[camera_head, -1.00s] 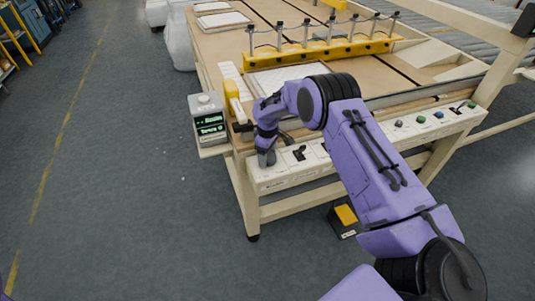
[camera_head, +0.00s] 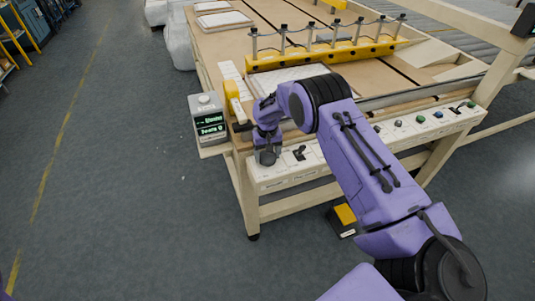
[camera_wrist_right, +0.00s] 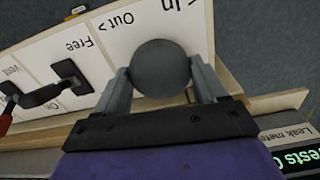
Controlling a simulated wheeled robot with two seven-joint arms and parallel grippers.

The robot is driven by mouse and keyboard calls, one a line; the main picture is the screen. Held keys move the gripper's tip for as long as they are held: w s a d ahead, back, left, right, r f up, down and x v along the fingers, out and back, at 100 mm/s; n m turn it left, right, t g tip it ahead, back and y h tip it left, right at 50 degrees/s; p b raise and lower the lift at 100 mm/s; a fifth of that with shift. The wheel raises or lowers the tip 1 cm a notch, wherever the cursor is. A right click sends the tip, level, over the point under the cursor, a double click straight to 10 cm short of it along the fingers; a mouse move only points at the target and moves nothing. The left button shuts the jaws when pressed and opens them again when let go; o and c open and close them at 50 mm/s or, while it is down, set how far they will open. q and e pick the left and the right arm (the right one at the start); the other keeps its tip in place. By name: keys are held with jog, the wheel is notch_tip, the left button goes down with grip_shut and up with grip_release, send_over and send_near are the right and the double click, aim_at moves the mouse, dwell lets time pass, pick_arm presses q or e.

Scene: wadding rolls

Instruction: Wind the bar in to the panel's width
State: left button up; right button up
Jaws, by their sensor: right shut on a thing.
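The yellow bar (camera_head: 320,55), with several upright posts on it, spans the table above the white framed panel (camera_head: 290,76). My right arm hides part of the panel. My right gripper (camera_head: 267,156) is at the left end of the front control strip. In the right wrist view, my gripper (camera_wrist_right: 160,82) is shut on a round dark grey knob (camera_wrist_right: 160,66), one finger on each side. The knob sits on a white plate marked "In" and "Out". My left gripper is not in view.
A leak meter box (camera_head: 209,121) with a green-lit display stands left of the strip. Other buttons (camera_head: 420,118) line the strip to the right. A yellow pedal (camera_head: 345,214) lies on the floor.

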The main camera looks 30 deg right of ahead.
aim_at(267, 156)
jog(key=shift+m, duration=0.6)
jog(key=o, duration=1)
jog(key=shift+o, duration=0.2)
notch_tip(267, 156, up, 10)
jog(key=b, duration=0.2)
jog(key=shift+r, duration=0.25)
